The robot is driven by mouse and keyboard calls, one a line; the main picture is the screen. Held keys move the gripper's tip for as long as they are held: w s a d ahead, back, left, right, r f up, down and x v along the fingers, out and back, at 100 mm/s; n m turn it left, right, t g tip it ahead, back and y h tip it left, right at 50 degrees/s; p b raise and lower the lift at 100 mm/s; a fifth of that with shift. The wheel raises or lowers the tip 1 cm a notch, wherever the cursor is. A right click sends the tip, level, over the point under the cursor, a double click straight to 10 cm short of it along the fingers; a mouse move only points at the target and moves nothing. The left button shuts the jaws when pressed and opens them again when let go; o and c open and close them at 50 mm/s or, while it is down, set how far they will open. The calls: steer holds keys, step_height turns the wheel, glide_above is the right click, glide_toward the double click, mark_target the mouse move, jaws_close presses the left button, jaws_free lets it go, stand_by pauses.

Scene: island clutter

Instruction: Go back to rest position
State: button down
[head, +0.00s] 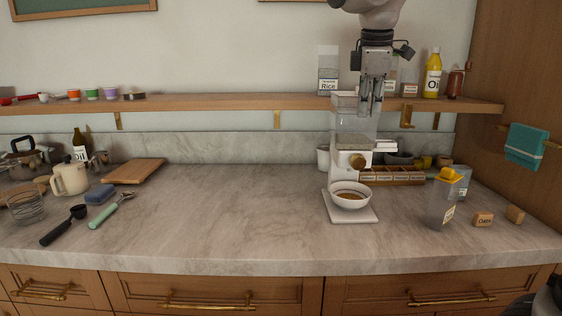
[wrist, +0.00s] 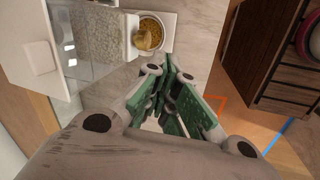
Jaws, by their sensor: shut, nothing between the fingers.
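My gripper (head: 370,107) hangs from the top of the head view, pointing down, in front of the wall shelf and above the white dispenser (head: 345,172). Its fingers are together and hold nothing. In the wrist view my gripper's green finger pads (wrist: 165,105) show close together. The dispenser has a clear hopper and a brass-coloured knob. A white bowl (head: 349,198) with brownish contents stands on the dispenser's pale base plate (head: 368,216). The bowl with its yellow-brown contents also shows at the top of the wrist view (wrist: 150,35), apart from the fingers.
The shelf (head: 230,102) holds a Rice box (head: 328,80), an oil bottle (head: 432,75) and small cups. Right of the dispenser are a clear container with yellow lid (head: 441,205) and small blocks (head: 483,219). The counter's middle (head: 220,215) is clear.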

steer(key=s+d+f+m, duration=0.7)
steer(key=s+d, duration=0.1)
steer(key=s, duration=0.4)
steer(key=s+d+f+m+t, duration=0.1)
steer(key=s+d+f+m, duration=0.6)
steer(key=s, duration=0.4)
steer(key=shift+s+d+f+m+y, duration=0.2)
steer(key=shift+s+d+m+y, duration=0.2)
steer(key=shift+d+m, duration=0.3)
steer(key=shift+a, duration=0.1)
